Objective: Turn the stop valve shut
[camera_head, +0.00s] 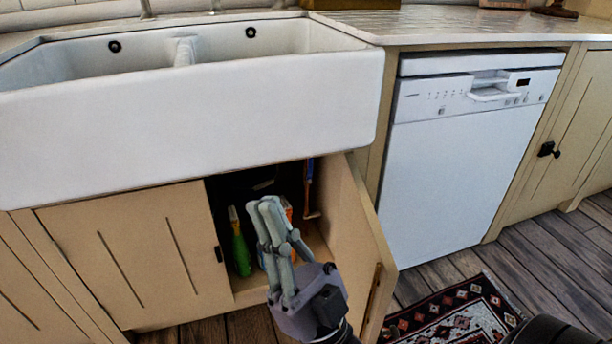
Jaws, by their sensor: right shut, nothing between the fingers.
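My right gripper (266,204) is shut and empty, its grey fingers pointing up in front of the open sink cupboard. The cupboard's right door (368,240) stands open, just right of the gripper. The cupboard inside is dark. An upright pipe-like piece, blue above and copper-brown below (309,188), shows at the back right of the opening. I cannot make out the stop valve; it may be in the shadow or behind my gripper. My left gripper is not in view.
A green bottle (240,246) stands in the cupboard left of my gripper, and an orange item is partly hidden behind the fingers. The white sink (200,122) overhangs the opening. The left door (140,255) is closed. A white dishwasher (460,165) and patterned rug (455,318) are at right.

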